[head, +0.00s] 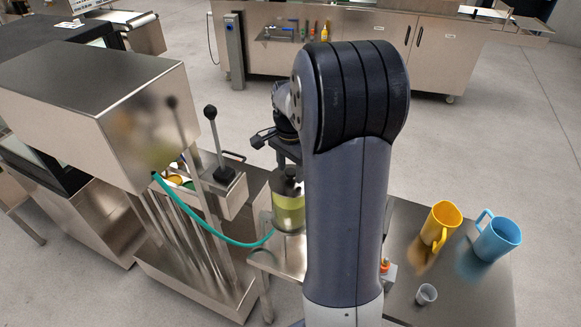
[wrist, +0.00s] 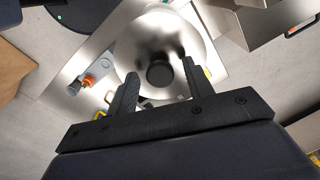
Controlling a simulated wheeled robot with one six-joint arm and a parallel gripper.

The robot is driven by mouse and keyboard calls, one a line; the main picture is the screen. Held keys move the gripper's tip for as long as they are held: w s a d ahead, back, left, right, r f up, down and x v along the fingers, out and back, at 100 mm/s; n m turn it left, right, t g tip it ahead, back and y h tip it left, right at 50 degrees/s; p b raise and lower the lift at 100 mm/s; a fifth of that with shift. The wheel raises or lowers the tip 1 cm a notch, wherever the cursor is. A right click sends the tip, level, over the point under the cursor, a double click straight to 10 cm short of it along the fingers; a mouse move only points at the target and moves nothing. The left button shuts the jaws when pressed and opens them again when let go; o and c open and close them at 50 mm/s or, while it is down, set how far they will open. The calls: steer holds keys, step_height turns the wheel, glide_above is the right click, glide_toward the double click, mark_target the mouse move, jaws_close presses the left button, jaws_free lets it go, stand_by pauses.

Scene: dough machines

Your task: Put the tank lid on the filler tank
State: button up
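The filler tank (head: 288,214) is a clear cylinder with yellow-green contents, on a metal stand left of my arm in the head view. The tank lid (wrist: 150,38) is a round shiny metal disc with a dark knob (wrist: 160,73). In the head view a grey metal top (head: 287,186) shows at the tank's upper end, partly hidden under my gripper. My gripper (wrist: 159,68) is open and empty above the lid, with one finger on each side of the knob and a gap to both. Whether the lid is fully seated cannot be told.
A teal hose (head: 215,235) runs from the machine at left toward the tank base. A lever (head: 215,140) stands left of the tank. An orange-topped knob (wrist: 84,82) sits on the plate beside it. Yellow (head: 441,224) and blue (head: 497,240) jugs and a small cup (head: 426,294) stand right.

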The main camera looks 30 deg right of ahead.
steer(key=shift+o, duration=0.2)
step_height(320, 180, up, 11)
steer(key=b, duration=0.1)
stand_by(0.4)
steer(key=shift+f, duration=0.15)
stand_by(0.6)
step_height(320, 180, down, 11)
steer(key=shift+r+p, duration=0.2)
steer(key=shift+p, duration=0.35)
steer(key=shift+r+p, duration=0.35)
steer(key=shift+r, duration=0.15)
steer(key=shift+f, duration=0.1)
